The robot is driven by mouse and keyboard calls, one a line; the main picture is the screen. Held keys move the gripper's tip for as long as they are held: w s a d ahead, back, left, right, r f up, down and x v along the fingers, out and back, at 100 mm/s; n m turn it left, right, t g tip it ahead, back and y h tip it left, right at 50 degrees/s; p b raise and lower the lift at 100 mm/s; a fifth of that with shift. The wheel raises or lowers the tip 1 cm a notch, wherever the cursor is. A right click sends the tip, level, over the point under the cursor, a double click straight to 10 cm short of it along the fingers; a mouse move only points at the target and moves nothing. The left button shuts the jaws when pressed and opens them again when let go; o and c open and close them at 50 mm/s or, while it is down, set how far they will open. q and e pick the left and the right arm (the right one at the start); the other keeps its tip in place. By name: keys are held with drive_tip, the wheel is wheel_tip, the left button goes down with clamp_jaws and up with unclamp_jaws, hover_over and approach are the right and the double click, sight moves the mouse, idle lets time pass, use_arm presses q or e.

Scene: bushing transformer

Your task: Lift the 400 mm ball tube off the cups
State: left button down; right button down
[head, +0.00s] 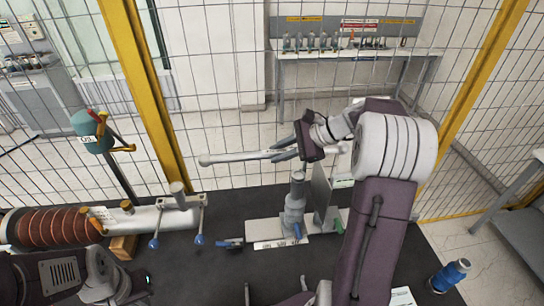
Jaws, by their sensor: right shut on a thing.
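The pale grey ball tube (236,157) is held roughly level above the bench, with a rounded ball end at its left. My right gripper (284,149) is shut around the tube right of its middle, and the tube's right end shows beyond the gripper, near my arm. The tube is clear of the things below it. I cannot make out the cups for certain; a pale base plate (262,231) with an upright grey post (295,207) stands below. My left gripper (138,283) is low at the left, and its fingers are not clear.
A teal oil vessel (90,129) stands behind. A blue bottle (450,276) is at right. Mesh fencing closes the back.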

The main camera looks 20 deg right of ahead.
sight(279, 152)
drive_tip(key=shift+r, duration=0.15)
wheel_tip(279, 152, up, 5)
drive_tip(key=p, duration=0.4)
drive_tip(key=shift+p, duration=0.4)
